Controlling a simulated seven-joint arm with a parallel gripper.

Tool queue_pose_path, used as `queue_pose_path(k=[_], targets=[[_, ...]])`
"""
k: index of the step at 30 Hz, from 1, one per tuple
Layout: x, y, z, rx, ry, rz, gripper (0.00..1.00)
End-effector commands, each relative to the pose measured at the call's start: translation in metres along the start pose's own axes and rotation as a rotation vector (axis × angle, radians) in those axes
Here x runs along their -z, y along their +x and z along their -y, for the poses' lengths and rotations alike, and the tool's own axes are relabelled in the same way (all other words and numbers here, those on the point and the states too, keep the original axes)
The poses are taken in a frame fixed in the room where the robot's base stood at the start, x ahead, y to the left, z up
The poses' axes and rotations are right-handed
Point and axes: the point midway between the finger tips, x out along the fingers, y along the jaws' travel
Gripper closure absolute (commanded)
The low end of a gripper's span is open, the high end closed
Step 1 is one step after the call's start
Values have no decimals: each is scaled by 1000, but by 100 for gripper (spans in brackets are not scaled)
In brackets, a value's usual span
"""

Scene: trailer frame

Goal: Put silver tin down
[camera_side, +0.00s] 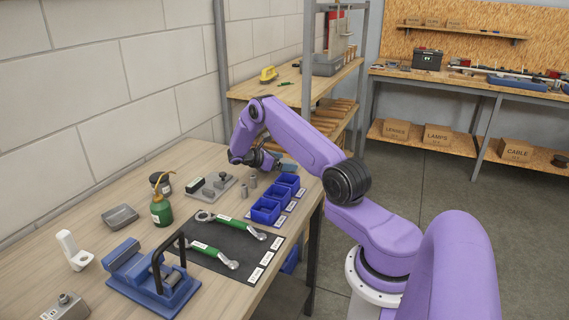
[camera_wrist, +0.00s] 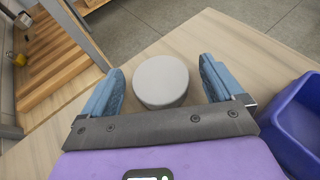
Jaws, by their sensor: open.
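The silver tin (camera_wrist: 160,82) is a round grey disc-topped thing in the wrist view, standing on the wooden bench top. My gripper (camera_wrist: 163,86) is open, with one blue finger on each side of the tin. Gaps show between the tin and both fingers. In the side view my gripper (camera_side: 277,161) is low over the far right end of the bench (camera_side: 196,157). I cannot make out the tin there; the gripper and arm seem to hide it.
Blue bins (camera_side: 265,211) stand in a row close to my gripper; one bin (camera_wrist: 302,120) shows at the right in the wrist view. Small grey cylinders (camera_side: 253,181) stand nearby. A dark mat (camera_side: 222,259) holds green-handled wrenches. The bench edge is close beyond the tin.

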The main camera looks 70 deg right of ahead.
Motion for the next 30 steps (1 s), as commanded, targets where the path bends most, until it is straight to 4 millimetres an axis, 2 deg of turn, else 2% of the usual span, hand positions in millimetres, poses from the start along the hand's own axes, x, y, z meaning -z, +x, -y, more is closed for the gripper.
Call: queue_pose_path(k=[12, 23, 26, 29, 30], targets=[[0, -81, -1, -6, 1, 0, 6], [0, -120, 1, -13, 5, -10, 6], [0, -144, 5, -44, 19, -51, 6], [0, -182, 18, -94, 41, -126, 6], [1, -201, 26, -118, 51, -164, 6]])
